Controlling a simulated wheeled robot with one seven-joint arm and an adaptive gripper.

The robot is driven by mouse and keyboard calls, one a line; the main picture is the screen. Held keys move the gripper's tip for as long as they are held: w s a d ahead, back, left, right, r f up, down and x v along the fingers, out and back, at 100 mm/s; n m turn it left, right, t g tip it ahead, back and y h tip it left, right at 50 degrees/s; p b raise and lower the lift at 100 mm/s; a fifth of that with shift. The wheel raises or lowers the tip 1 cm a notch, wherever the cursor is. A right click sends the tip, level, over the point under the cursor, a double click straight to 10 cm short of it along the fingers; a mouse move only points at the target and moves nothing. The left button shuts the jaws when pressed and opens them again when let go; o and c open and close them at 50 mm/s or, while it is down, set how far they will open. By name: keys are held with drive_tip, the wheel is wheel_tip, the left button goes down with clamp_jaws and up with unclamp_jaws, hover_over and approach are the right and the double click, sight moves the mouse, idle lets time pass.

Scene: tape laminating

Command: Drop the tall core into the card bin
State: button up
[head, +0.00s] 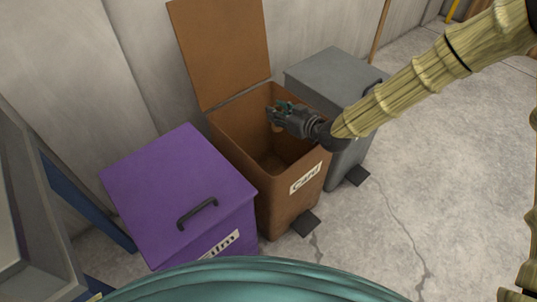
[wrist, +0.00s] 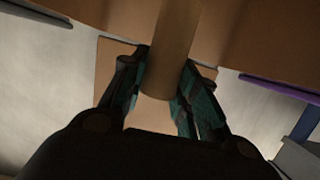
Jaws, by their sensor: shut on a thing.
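The card bin (head: 270,204) is brown, with a "Card" label on its front, and its lid (head: 221,50) stands open against the wall. My gripper (head: 274,112) is over the bin's open mouth, near its right side. In the wrist view my gripper (wrist: 160,95) has its teal-padded fingers on either side of a plain brown cylinder, the tall core (wrist: 174,45), and is shut on it. In the head view the core is mostly hidden by the gripper, with only a small tan part showing below the fingers.
A purple bin (head: 175,185) with a closed lid and black handle stands to the left. A grey bin (head: 335,75) with a closed lid stands to the right, behind my arm. Black pedals (head: 305,223) stick out in front. The concrete floor at right is clear.

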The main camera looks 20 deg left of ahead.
drive_tip(key=o, duration=0.9)
drive_tip(key=shift+r, duration=5)
